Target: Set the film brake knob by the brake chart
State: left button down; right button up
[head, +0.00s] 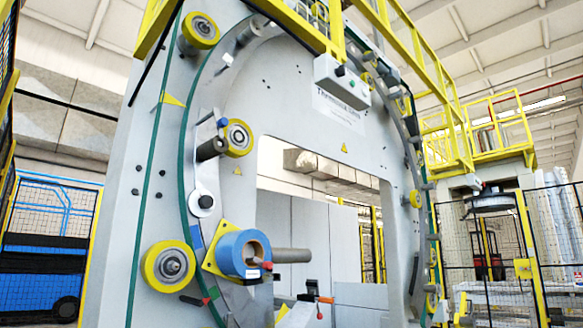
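A blue film roll (236,253) sits on a yellow mounting plate (211,250) on the ring of the wrapping machine, at the lower centre of the head view. A small white label (252,273) is on the roll; its text is too small to read. A round white disc with a dark centre (205,201) is on the ring above the roll; I cannot tell whether it is the brake knob. I cannot pick out the brake chart for certain. Neither of my grippers is in view.
The large grey machine frame (118,205) fills the middle around a square opening. Yellow rollers (168,267) line the ring. A grey control box (342,83) hangs above. Mesh fencing (496,245) stands right.

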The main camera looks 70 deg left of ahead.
aim_at(205, 202)
jog(key=u, duration=1.85)
jog(key=j+z, duration=0.1)
